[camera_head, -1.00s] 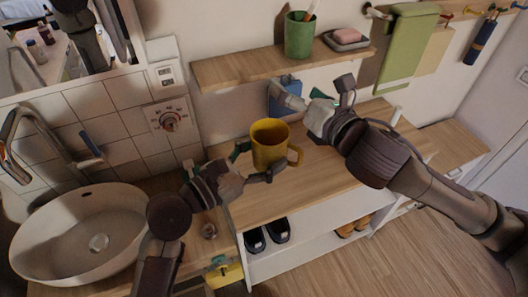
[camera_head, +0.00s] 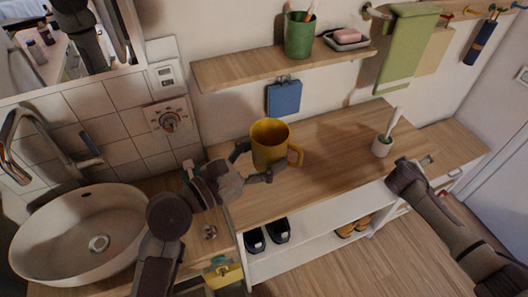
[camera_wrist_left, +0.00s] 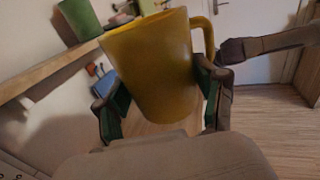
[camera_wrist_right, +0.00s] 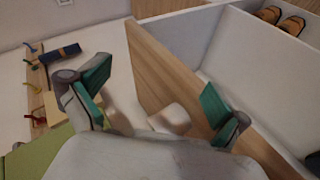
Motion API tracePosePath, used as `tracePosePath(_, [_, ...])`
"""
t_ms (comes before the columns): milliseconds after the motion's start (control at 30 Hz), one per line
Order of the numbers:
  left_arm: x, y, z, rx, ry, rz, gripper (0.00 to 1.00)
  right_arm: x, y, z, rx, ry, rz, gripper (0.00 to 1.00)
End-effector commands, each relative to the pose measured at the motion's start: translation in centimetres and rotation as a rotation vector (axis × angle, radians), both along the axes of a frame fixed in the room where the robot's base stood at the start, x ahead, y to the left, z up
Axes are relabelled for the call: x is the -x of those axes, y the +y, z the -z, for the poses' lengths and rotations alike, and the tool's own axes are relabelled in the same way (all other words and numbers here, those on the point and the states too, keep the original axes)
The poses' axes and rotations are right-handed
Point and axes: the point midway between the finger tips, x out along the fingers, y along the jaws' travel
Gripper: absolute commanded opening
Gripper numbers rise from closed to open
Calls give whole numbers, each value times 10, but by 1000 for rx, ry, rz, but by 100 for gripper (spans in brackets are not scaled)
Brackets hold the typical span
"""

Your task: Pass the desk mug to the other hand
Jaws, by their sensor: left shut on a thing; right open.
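The yellow mug (camera_head: 268,142) is upright, with its open top up and its handle to the right in the head view. My left gripper (camera_head: 255,163) is shut on the mug's sides. The left wrist view shows the mug (camera_wrist_left: 155,65) between the two green-padded fingers, with the handle free at the upper right. My right gripper (camera_wrist_right: 160,100) is open and empty in its wrist view. In the head view, the right arm is at the lower right, well apart from the mug, and its fingers are hard to make out.
The wooden counter (camera_head: 330,150) is mostly clear. A white brush holder (camera_head: 382,146) stands at its right. A wall shelf (camera_head: 240,70) with a green cup (camera_head: 299,36) is above. A round sink (camera_head: 75,235) is at the left, and shoes (camera_head: 268,237) sit below.

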Motion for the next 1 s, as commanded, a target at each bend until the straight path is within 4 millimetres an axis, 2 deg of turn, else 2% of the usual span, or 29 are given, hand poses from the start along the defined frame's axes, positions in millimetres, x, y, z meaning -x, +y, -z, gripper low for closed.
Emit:
tracePosePath(33, [0, 0, -1, 2, -1, 0, 27, 16, -14, 23, -35, 2, 78, 100])
tracePosePath(133, [0, 0, -1, 2, -1, 0, 27, 43, -16, 73, -106, 34, 139, 100])
tracePosePath(300, [0, 0, -1, 2, -1, 0, 27, 85, 12, 151, -204, 145, 98, 100])
tracePosePath(367, [0, 0, -1, 2, -1, 0, 27, 103, 23, 177, -236, 182, 83, 100])
tracePosePath(500, [0, 0, -1, 2, -1, 0, 27, 148, 50, 233, -315, 262, 54, 100])
tracePosePath(667, [0, 0, -1, 2, -1, 0, 27, 207, 85, 289, -406, 341, 29, 100])
tracePosePath(800, [0, 0, -1, 2, -1, 0, 27, 264, 117, 329, -482, 402, 16, 100])
tracePosePath(1000, [0, 0, -1, 2, -1, 0, 27, 351, 167, 374, -588, 477, 10, 100])
